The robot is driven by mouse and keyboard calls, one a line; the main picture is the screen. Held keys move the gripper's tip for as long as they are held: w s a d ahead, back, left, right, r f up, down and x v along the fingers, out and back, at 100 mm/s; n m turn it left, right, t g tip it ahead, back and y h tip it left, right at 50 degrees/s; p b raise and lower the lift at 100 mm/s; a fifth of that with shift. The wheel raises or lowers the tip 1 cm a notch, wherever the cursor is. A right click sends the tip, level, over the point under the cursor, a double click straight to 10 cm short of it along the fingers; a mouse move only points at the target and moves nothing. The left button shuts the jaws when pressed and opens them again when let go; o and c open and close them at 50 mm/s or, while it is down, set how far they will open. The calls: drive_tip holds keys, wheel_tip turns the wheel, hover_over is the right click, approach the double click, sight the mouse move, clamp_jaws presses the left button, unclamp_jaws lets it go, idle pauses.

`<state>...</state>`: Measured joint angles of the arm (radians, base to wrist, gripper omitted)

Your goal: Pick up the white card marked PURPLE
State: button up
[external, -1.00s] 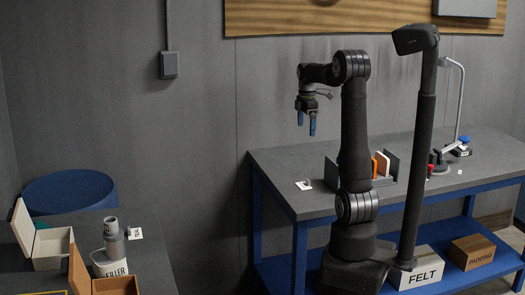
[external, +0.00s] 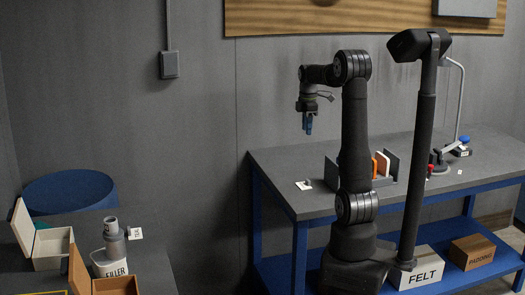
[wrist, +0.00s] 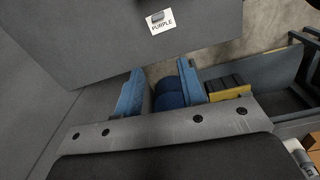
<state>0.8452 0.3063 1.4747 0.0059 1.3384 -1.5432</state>
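The white card marked PURPLE (wrist: 162,24) lies on the grey bench top near its front left corner, with a small grey piece on it. In the external view the card (external: 303,185) is small and its word is unreadable. My gripper (external: 308,123) hangs above the bench, well clear of the card, fingers pointing down. In the wrist view my gripper (wrist: 161,69) has its two blue fingers apart with nothing held between them. The card is beyond the fingertips there, at the top of the picture.
The grey bench (external: 275,165) holds upright panels (external: 382,164) right of the card. A black column (external: 418,150) stands right of my arm. At the lower left, another table carries an open box (external: 52,247) and a FILLER tub (external: 109,262). A blue drum (external: 70,188) stands behind.

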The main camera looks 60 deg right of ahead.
drive_tip(key=s+a+f+m+t+h, duration=0.25)
drive_tip(key=s+f+m, duration=0.35)
drive_tip(key=m, duration=1.1)
approach(309, 181)
drive_tip(key=shift+t, duration=0.25)
drive_tip(key=x, duration=0.9)
drive_tip(key=shift+d, duration=0.1)
clamp_jaws()
